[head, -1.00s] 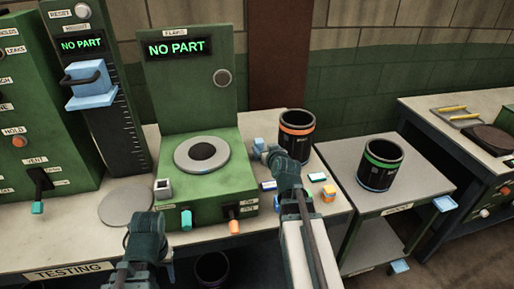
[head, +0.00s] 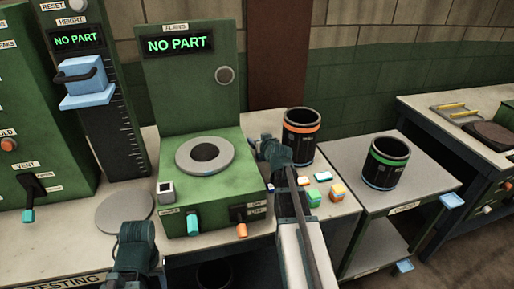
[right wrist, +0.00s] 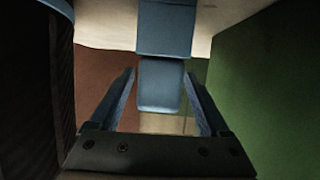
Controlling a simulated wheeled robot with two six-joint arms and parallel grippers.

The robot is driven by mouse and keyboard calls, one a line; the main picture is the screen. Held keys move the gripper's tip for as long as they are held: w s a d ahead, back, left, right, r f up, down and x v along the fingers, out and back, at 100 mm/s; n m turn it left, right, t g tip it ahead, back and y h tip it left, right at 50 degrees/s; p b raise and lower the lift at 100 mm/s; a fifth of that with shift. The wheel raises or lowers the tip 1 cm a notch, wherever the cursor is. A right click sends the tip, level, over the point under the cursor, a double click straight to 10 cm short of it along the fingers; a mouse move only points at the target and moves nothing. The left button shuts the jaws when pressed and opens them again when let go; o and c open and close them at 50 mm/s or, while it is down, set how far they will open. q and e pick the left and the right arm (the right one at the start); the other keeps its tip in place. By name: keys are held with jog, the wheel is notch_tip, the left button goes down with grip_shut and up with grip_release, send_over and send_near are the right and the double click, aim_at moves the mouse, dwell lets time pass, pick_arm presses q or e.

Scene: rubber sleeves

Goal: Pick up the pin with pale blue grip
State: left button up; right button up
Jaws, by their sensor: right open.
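The pale blue grip (right wrist: 160,85) shows as a blue block between my right fingers in the right wrist view, with a wider blue part (right wrist: 165,28) above it. Any pin shaft is not clear to see. In the head view my right gripper (head: 266,150) is beside the flaws tester and the orange-banded bin, and it hides the pin there. My right gripper (right wrist: 160,78) is open, its fingers on either side of the grip with gaps. My left arm's end (head: 140,245) is at the front of the bench; its fingers cannot be made out.
The orange-banded bin (head: 301,131) stands close right of my right gripper. The green flaws tester (head: 190,80) stands to its left. Several small coloured blocks (head: 323,177) lie on the bench in front. A green-banded bin (head: 386,163) stands on the side cart.

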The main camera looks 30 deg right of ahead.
jog(key=shift+d, duration=0.1)
jog(key=shift+c, duration=0.7)
grip_shut()
jog(key=shift+r, duration=0.1)
notch_tip(320, 180, up, 10)
jog(key=p, duration=1)
